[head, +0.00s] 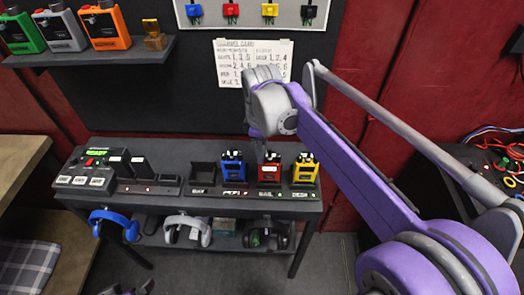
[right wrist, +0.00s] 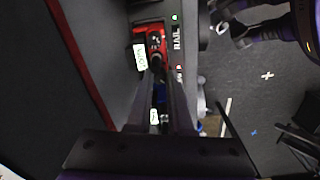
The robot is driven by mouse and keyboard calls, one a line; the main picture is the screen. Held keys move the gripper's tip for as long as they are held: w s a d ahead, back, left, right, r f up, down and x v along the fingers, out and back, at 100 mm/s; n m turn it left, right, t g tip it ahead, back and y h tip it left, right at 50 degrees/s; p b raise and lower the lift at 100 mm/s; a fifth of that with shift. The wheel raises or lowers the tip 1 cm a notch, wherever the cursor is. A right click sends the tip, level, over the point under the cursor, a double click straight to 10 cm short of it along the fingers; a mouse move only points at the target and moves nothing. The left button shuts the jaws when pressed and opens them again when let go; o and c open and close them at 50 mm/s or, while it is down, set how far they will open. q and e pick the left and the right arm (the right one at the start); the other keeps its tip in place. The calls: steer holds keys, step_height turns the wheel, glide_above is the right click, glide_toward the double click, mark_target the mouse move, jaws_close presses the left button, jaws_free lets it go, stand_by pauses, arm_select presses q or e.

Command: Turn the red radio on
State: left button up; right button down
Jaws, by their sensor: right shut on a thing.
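The red radio (head: 269,170) stands upright in a charger slot on the dark bench, between the blue radio (head: 232,167) and the yellow radio (head: 305,168). My right gripper (head: 264,152) reaches down from above to its top. In the right wrist view the fingers (right wrist: 158,75) are closed together at the top of the red radio (right wrist: 154,42); they hide the exact spot they grip. A green light (right wrist: 174,17) glows beside the RAIL label. Part of my left gripper (head: 128,290) shows at the bottom edge, mostly cut off.
A console with buttons (head: 90,170) and a green display stands at the bench's left. Headsets (head: 187,229) hang along its front. A shelf (head: 85,57) holds green, grey and orange devices. A written card (head: 252,62) hangs on the wall. One charger slot (head: 203,175) is empty.

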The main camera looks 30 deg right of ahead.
steer(key=shift+m, duration=1.4)
steer(key=c, duration=0.8)
jaws_free()
step_height(320, 180, up, 11)
steer(key=shift+p, duration=0.35)
steer(key=shift+s+a+f, duration=0.1)
